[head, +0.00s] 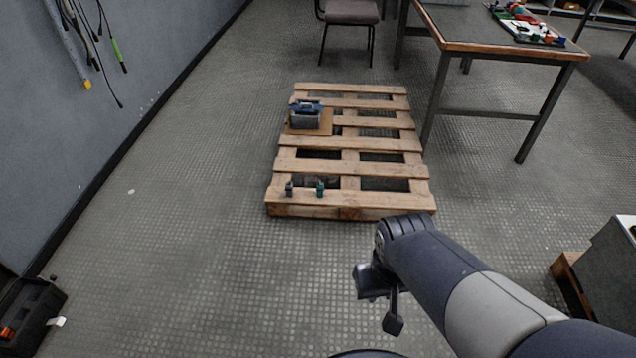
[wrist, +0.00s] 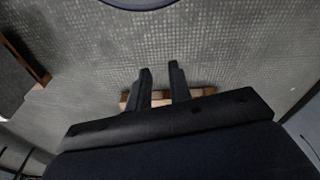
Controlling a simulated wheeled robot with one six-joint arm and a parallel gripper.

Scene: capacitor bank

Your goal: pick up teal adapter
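The teal adapter (head: 320,188) is a small upright piece on the front plank of a wooden pallet (head: 350,212) in the head view. A similar dark grey adapter (head: 289,188) stands just to its left. My gripper (head: 380,303) is in front of the pallet, below and to the right of the teal adapter, and apart from it. Its two fingers are spread with nothing between them. The wrist view also shows my gripper (wrist: 161,66) with a gap between the fingers. A strip of wood shows behind the fingers there; the teal adapter cannot be made out.
A dark blue-grey device (head: 305,117) sits on a brown board (head: 294,129) toward the back of the pallet. A table (head: 480,42) and a chair (head: 350,14) stand behind. An open black case (head: 38,312) lies at lower left. The floor left of the pallet is clear.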

